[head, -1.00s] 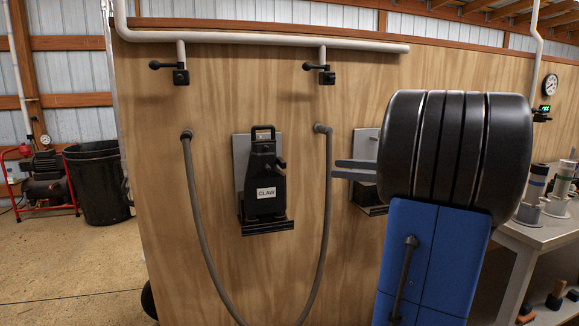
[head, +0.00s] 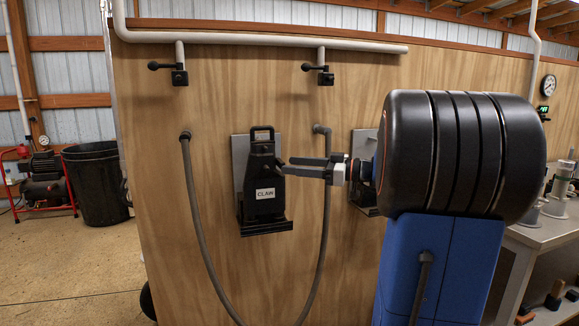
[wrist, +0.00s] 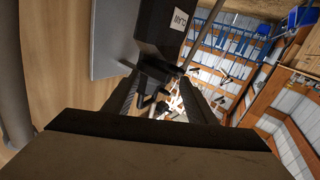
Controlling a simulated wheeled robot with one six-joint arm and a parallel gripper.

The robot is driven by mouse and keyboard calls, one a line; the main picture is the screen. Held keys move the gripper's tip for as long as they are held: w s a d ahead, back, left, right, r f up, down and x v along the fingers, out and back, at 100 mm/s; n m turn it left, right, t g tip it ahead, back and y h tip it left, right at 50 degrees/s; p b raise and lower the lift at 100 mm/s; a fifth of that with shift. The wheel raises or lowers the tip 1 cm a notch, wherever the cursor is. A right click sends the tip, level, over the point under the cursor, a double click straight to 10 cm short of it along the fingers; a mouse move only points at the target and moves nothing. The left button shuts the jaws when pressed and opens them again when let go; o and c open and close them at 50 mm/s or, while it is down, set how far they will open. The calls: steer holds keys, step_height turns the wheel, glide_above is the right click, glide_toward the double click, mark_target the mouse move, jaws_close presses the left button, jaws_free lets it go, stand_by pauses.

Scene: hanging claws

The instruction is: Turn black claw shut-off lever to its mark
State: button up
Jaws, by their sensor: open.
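The black claw (head: 264,195), labelled CLAW, sits upright on its wall bracket in the head view. Its shut-off lever (head: 280,163) is a small dark piece on its right side, partly hidden by my fingers. My gripper (head: 287,165) comes in from the right with its fingers open, tips at the lever. In the wrist view the claw body (wrist: 168,27) is at the top, and my fingers (wrist: 165,88) reach up with a gap between them. Small dark parts show in that gap; I cannot tell whether they touch a finger. I cannot make out the lever's mark.
A grey hose (head: 196,215) hangs in a loop around the claw, its right leg close to my gripper. A second wall bracket (head: 364,143) is behind my gripper. A white pipe (head: 255,39) with two black valves runs above. A bench (head: 545,240) stands at right.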

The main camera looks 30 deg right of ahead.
steer(key=shift+x, duration=1.15)
steer(key=c, duration=1)
steer(key=shift+c, duration=0.2)
